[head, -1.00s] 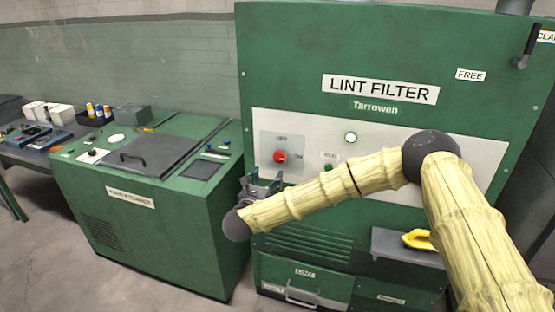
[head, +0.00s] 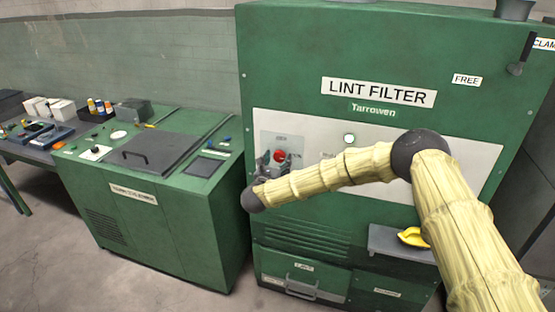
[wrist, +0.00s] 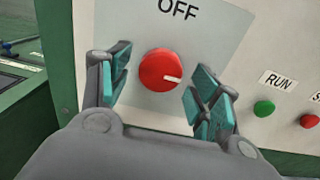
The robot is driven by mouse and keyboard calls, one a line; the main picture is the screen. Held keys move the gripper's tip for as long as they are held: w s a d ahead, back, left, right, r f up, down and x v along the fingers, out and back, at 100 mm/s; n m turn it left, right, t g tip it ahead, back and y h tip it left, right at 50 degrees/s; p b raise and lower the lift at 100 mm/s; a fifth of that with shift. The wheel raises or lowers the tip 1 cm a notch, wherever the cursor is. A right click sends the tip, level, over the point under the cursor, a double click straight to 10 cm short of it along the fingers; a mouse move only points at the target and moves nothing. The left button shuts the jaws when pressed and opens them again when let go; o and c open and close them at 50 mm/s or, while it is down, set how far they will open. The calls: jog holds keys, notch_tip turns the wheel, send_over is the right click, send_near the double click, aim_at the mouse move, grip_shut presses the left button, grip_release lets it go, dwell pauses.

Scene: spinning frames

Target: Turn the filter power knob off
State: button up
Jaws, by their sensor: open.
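The red round knob (wrist: 160,71) sits on a grey plate under the word OFF in the wrist view. Its white pointer mark points to the right, not up at OFF. My gripper (wrist: 160,88) is open, with one teal-padded finger on each side of the knob; I see gaps between the pads and the knob. In the head view the knob (head: 281,156) shows on the pale panel of the green lint filter cabinet (head: 290,60), and my gripper (head: 270,165) is in front of its plate, just left of and below the knob.
Right of the knob are a green RUN button (wrist: 264,108) and a red button (wrist: 309,121). A shelf (head: 385,241) with a yellow object (head: 413,237) juts out below the panel. A green machine (head: 150,205) stands to the left.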

jog(key=shift+c, duration=0.3)
jog(key=c, duration=1)
jog(key=shift+f+n+b, duration=0.1)
jog(key=shift+n+b, duration=0.3)
jog(key=shift+b, duration=0.35)
jog(key=n+b, duration=0.2)
jog(key=b, duration=0.1)
jog(key=shift+f, duration=0.15)
jog(key=n+b, duration=0.6)
jog(key=n, duration=0.1)
jog(key=n+b, duration=0.1)
jog(key=n, duration=0.1)
jog(key=n+b, duration=0.1)
jog(key=shift+d+r+n, duration=0.1)
jog(key=shift+r+n, duration=0.25)
jog(key=shift+n, duration=0.05)
jog(key=n+b, duration=0.1)
jog(key=n, duration=0.3)
jog(key=shift+n+b, duration=0.3)
